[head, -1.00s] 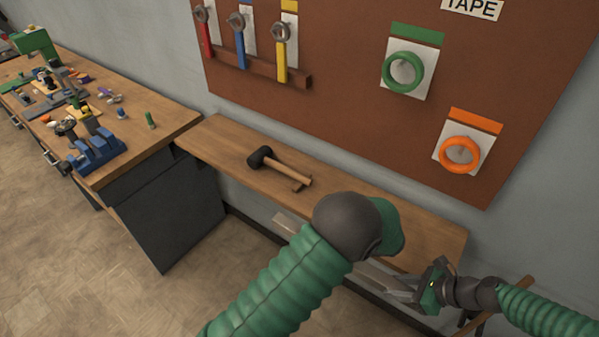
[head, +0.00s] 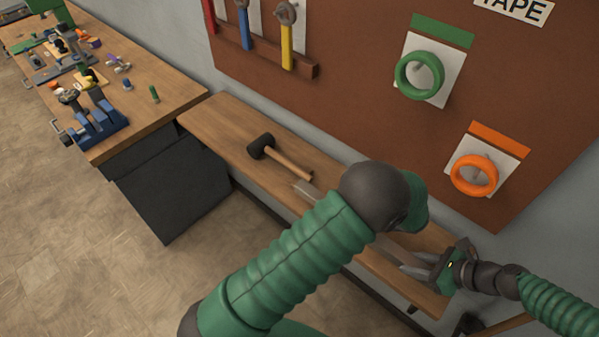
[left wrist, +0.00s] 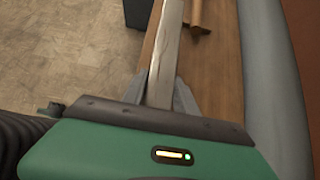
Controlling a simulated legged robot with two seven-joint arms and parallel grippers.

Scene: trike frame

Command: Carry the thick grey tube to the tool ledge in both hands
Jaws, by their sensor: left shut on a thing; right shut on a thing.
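The thick grey tube (head: 305,190) is pale and long. In the head view its far end shows over the front part of the wooden tool ledge (head: 225,125), and my left arm covers its middle. I cannot tell whether it touches the ledge. My right gripper (head: 420,264) is shut on the tube near its right end. My left gripper is hidden behind its own arm in the head view. In the left wrist view my left gripper (left wrist: 160,95) is shut around the tube (left wrist: 167,50), which runs forward along the ledge (left wrist: 222,70).
A black-headed mallet (head: 283,157) lies on the ledge, close to the tube's far end. Behind stands a brown tool board (head: 350,75) with wrenches, a green tape roll (head: 419,75) and an orange one (head: 474,175). A cluttered workbench (head: 160,110) stands left. Floor in front is clear.

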